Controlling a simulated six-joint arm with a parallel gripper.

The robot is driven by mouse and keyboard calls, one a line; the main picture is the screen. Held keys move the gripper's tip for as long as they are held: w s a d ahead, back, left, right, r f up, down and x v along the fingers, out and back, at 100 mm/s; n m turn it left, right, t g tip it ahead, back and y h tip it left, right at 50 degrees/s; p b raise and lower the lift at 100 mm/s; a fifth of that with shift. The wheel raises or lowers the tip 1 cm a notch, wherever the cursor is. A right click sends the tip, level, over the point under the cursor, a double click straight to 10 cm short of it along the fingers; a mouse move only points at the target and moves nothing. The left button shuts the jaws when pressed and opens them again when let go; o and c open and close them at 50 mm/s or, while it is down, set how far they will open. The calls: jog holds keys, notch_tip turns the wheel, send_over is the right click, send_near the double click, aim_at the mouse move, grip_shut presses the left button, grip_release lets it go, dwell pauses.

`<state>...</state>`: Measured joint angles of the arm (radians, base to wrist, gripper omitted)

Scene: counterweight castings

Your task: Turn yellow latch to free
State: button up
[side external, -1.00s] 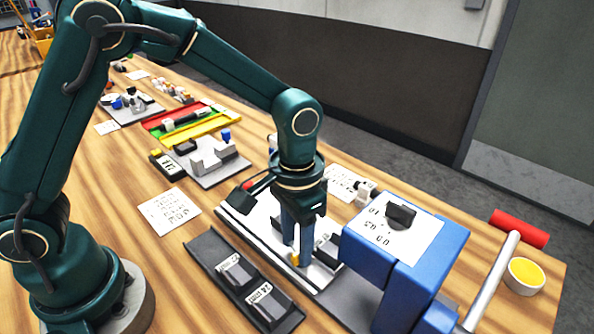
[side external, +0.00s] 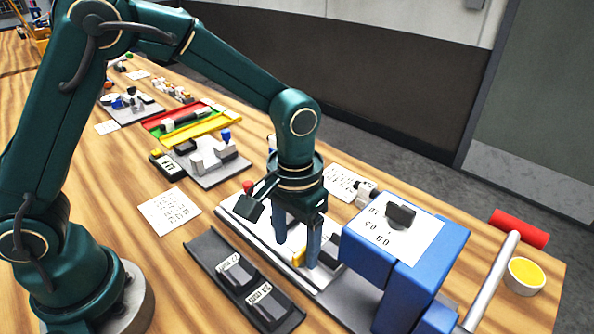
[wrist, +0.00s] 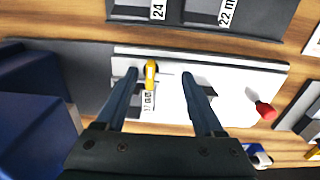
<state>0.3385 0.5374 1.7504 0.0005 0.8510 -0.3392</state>
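The yellow latch (wrist: 151,73) is a short bar on a white plate (wrist: 235,83), lying across the plate's length in the wrist view. It also shows in the side view (side external: 299,255), low beside a finger. My gripper (wrist: 159,76) is open, its two dark blue fingers spread either side of the latch. In the wrist view the latch is nearer the left finger, with a visible gap to the right one. In the side view my gripper (side external: 296,248) points down over the plate. I cannot tell whether a finger touches the latch.
A red knob (wrist: 265,110) stands toward the plate's right end in the wrist view. A blue block-shaped fixture (side external: 405,260) stands close to my gripper's right in the side view. A dark tray (side external: 243,280) with numbered weights lies in front of the plate.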

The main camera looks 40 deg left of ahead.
aim_at(296, 249)
jog(key=shift+r, duration=0.1)
jog(key=shift+r, duration=2.45)
jog(key=shift+w+a+r, duration=0.15)
jog(key=shift+r, duration=0.1)
notch_tip(296, 249, up, 6)
jog(key=a+f+n+t, duration=0.1)
jog(key=a+t, duration=0.1)
jog(key=a, duration=0.1)
jog(key=s+a+r+m+t, duration=0.1)
jog(key=s+a+t, duration=0.2)
jog(key=s+a, duration=0.3)
jog(key=shift+s+a+r+t, duration=0.2)
jog(key=shift+s+r+t, duration=0.1)
jog(key=shift+s, duration=2.35)
